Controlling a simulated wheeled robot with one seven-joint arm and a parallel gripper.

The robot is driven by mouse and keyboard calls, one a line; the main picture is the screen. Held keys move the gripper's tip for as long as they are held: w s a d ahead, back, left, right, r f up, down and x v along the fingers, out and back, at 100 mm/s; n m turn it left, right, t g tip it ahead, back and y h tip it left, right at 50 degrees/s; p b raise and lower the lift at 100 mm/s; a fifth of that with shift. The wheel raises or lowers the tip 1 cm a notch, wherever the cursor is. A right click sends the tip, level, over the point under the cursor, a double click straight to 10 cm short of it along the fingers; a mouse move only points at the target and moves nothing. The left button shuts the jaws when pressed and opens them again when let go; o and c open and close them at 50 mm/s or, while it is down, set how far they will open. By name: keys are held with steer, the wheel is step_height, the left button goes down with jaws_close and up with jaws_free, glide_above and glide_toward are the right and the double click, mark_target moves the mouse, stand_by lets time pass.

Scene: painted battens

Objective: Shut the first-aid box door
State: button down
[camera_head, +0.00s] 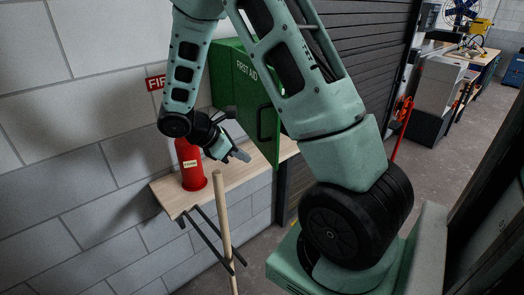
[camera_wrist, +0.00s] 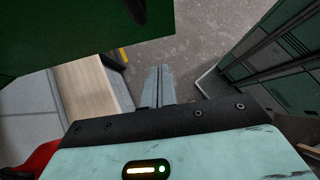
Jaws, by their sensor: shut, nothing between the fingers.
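The green first-aid box (camera_head: 228,86) hangs on the block wall, above a wooden shelf, in the head view. Its green door (camera_head: 258,88), lettered FIRST AID, stands out at an angle, with a dark handle (camera_head: 262,124) near its outer edge. My arm hides part of the door's right side. The door also fills the top left of the wrist view (camera_wrist: 70,35). My gripper (camera_head: 242,155) is shut and empty, low and to the left of the handle in the head view. Its fingers (camera_wrist: 158,88) lie together in the wrist view, apart from the door there.
The wooden shelf (camera_head: 165,193) carries a red fire extinguisher (camera_head: 189,165) just left of my gripper. A wooden pole (camera_head: 224,230) stands upright before the shelf. A dark slatted shutter (camera_head: 368,60) is behind my arm. Open floor (camera_wrist: 190,55) shows beyond the fingers.

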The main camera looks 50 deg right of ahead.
mark_target(271, 161)
steer(key=shift+s+d+f+p, duration=0.3)
steer(key=shift+s+d+p, duration=0.2)
steer(key=shift+d, duration=0.35)
steer(key=shift+s+d+f+p, duration=0.4)
steer(key=shift+s+d, duration=0.1)
steer(key=shift+d, duration=0.35)
steer(key=shift+s+d+f+p, duration=0.25)
steer(key=shift+s+d+p, duration=0.25)
steer(key=shift+d, duration=0.35)
